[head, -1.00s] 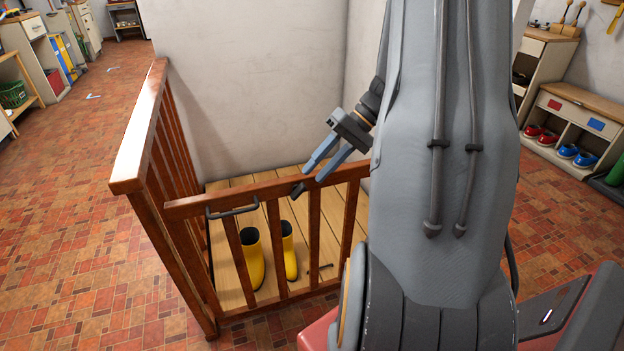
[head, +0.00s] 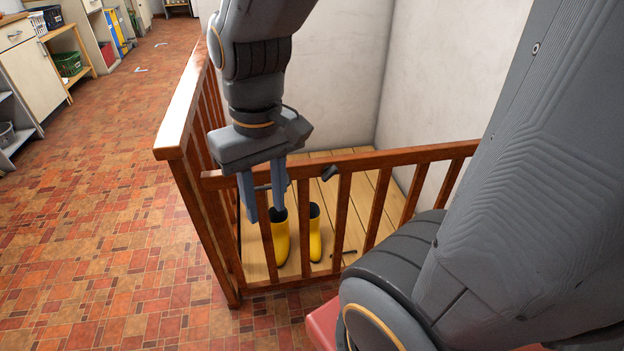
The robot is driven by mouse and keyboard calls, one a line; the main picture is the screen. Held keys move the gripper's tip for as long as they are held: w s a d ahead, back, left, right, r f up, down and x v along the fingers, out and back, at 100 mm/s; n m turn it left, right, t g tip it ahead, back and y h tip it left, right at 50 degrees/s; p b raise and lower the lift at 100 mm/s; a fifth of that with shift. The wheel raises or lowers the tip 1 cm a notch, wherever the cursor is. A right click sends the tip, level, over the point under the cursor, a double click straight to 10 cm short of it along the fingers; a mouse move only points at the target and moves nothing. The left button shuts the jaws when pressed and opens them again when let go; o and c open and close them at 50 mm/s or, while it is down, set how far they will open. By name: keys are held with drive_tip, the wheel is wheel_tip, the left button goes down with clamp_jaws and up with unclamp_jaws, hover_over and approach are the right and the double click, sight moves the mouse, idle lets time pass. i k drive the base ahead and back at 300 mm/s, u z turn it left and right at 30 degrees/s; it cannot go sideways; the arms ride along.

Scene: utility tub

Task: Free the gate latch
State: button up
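The brown wooden gate (head: 400,157) closes off a plank-floored landing. A thin dark bar handle (head: 263,187) sits near the left end of its top rail, and a small dark block (head: 329,173) is on the rail further right. I cannot tell which of these is the latch. My gripper (head: 264,210) points down over the gate's left end, its two blue-grey fingers apart. The bar shows between the fingers; whether they touch it is unclear. The gripper body and fingers hide part of the rail and the bar's ends.
Yellow boots (head: 281,240) stand on the plank floor (head: 352,212) behind the gate, near a small dark hook-shaped item (head: 343,253). A wooden railing (head: 186,110) runs back on the left. Open tiled floor (head: 90,220) lies left; my arm blocks the right.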

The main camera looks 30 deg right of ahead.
sight(329, 172)
drive_tip(key=u, duration=2.8)
drive_tip(key=i, duration=0.65)
drive_tip(key=z, duration=3.05)
